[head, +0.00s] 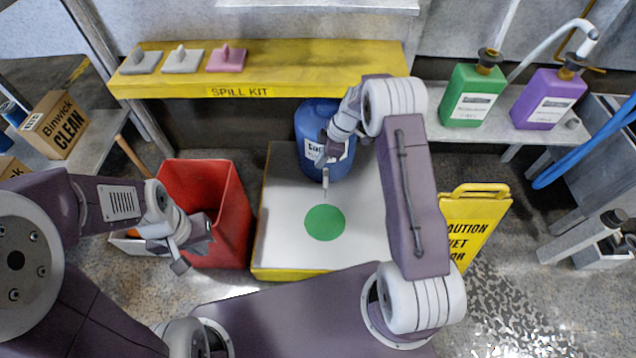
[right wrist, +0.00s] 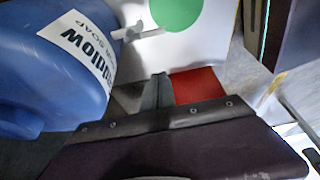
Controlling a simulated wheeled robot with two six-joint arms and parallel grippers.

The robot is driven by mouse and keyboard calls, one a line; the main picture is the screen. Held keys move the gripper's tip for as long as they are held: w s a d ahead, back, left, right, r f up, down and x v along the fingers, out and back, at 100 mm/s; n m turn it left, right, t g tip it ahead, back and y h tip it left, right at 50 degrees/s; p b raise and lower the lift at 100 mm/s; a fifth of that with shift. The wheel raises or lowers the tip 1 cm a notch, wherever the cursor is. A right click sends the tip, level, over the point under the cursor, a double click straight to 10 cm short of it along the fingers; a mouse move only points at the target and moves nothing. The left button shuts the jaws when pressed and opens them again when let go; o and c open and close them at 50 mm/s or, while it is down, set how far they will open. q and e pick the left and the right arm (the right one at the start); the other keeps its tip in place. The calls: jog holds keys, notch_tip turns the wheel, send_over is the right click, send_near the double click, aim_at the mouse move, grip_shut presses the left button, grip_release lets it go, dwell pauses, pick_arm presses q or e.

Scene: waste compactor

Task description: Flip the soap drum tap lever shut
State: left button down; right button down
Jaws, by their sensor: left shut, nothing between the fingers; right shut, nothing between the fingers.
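I cannot make out whether the lever is along or across the spout. My right gripper (head: 322,158) is shut and empty, in front of the drum and close to the tap; its fingers (right wrist: 160,90) look apart from it. My left gripper (head: 180,264) is shut and empty by the red bin.
The platform (head: 281,225) with the green disc (head: 325,222) is otherwise clear. A red bin (head: 235,215) stands left of it, a yellow caution sign (head: 476,206) right. A yellow spill kit shelf (head: 310,75) overhangs behind. Green (head: 460,110) and purple (head: 535,110) jugs stand right.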

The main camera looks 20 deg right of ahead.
aim_at(326, 183)
notch_tip(326, 183, down, 10)
jog(key=b, duration=0.7)
jog(key=shift+s+d+b, duration=0.15)
jog(key=shift+d+b, duration=0.1)
jog(key=shift+b, duration=0.1)
